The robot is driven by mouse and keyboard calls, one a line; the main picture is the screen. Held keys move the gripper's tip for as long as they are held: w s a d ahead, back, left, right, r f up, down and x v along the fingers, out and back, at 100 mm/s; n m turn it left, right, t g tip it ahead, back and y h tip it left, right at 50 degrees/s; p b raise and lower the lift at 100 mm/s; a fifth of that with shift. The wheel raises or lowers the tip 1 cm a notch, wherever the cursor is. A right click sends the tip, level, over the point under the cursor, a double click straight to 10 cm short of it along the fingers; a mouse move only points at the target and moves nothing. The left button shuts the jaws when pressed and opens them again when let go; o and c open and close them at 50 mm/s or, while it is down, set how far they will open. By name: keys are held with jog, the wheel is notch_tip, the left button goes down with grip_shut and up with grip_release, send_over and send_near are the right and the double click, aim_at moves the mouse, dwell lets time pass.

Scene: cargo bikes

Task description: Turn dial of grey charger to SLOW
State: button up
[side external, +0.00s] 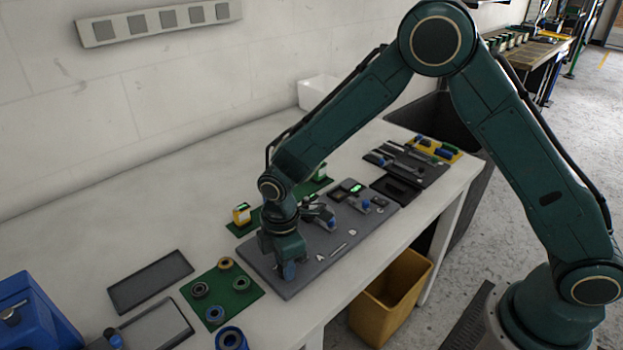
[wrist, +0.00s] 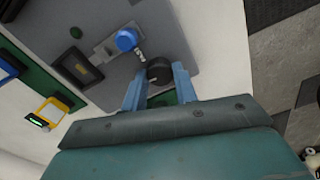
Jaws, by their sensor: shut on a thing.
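My gripper (side external: 288,268) is low over the left end of the grey board in the side view. In the wrist view its two blue fingers (wrist: 159,76) stand either side of a dark round knob (wrist: 159,70), shut on it. Any mark or pointer on the knob cannot be read. Which body is the grey charger is not clear. A dark box (wrist: 78,70) lies on the board to the left of the knob. A blue round cap (wrist: 126,39) on a grey fitting is just above and left of the knob. The arm hides part of the board in the side view.
The grey board (side external: 298,286) bears several small parts, including a device with a green display (side external: 351,186). A yellow device (side external: 242,214) stands behind it. A green mat (side external: 240,302) with rings lies to the left. A yellow bin (side external: 387,300) stands below the table's front edge.

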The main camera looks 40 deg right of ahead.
jog(key=shift+n, duration=0.6)
jog(key=o, duration=1)
jog(key=shift+c, duration=0.2)
jog(key=shift+r, duration=0.15)
notch_tip(320, 180, up, 14)
jog(key=shift+f, duration=0.2)
jog(key=shift+r, duration=0.1)
